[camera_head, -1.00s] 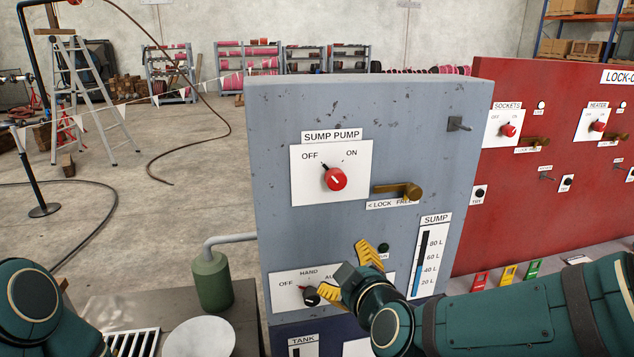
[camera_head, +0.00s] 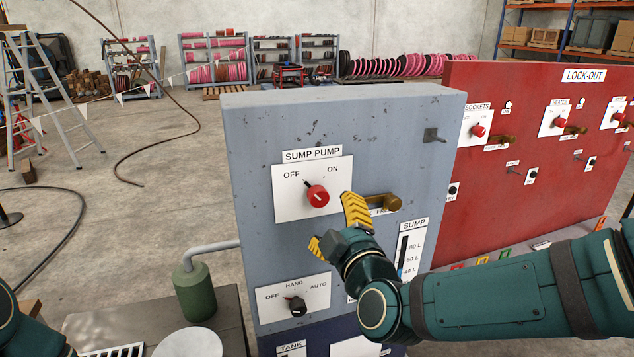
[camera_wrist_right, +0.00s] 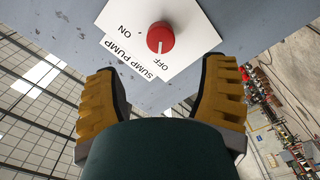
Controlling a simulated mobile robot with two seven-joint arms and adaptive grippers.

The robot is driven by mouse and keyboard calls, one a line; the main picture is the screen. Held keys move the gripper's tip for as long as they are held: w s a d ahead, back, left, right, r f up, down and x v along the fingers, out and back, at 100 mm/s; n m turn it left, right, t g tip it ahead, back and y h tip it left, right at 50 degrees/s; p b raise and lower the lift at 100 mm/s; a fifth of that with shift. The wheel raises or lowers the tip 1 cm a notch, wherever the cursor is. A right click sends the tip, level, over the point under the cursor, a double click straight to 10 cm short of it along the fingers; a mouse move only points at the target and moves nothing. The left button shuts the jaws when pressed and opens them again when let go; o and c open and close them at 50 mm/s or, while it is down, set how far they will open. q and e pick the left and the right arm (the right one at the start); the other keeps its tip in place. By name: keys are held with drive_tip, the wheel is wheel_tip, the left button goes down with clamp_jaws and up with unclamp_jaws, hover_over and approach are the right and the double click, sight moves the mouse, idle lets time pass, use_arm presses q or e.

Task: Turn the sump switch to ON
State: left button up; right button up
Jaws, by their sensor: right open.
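The sump switch is a red round knob (camera_head: 318,197) on a white plate marked OFF and ON, under a SUMP PUMP label (camera_head: 312,155), on the grey panel (camera_head: 270,120). Its dark pointer tip leans up-left, towards OFF. My right gripper (camera_head: 335,227) is open, just below and right of the knob and apart from it. In the right wrist view the red knob (camera_wrist_right: 161,38) shows beyond and between the two spread yellow fingers, with nothing between them. My left gripper is out of view; only part of my left arm shows at the lower left.
A brass lever (camera_head: 382,202) beside the switch is partly behind my right finger, as is its label. Below is a black OFF-HAND-AUTO selector (camera_head: 298,307). A sump gauge (camera_head: 409,250) is partly hidden by my wrist. A red lock-out panel (camera_head: 540,150) stands to the right.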

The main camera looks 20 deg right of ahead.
sight(320, 199)
drive_tip(key=shift+w+a+r+p, duration=0.15)
drive_tip(key=shift+w+p, duration=1.8)
drive_tip(key=shift+p, duration=1.4)
drive_tip(key=w, duration=0.5)
drive_tip(key=shift+w+f, duration=0.2)
drive_tip(key=shift+w, duration=0.15)
drive_tip(key=c, duration=1.2)
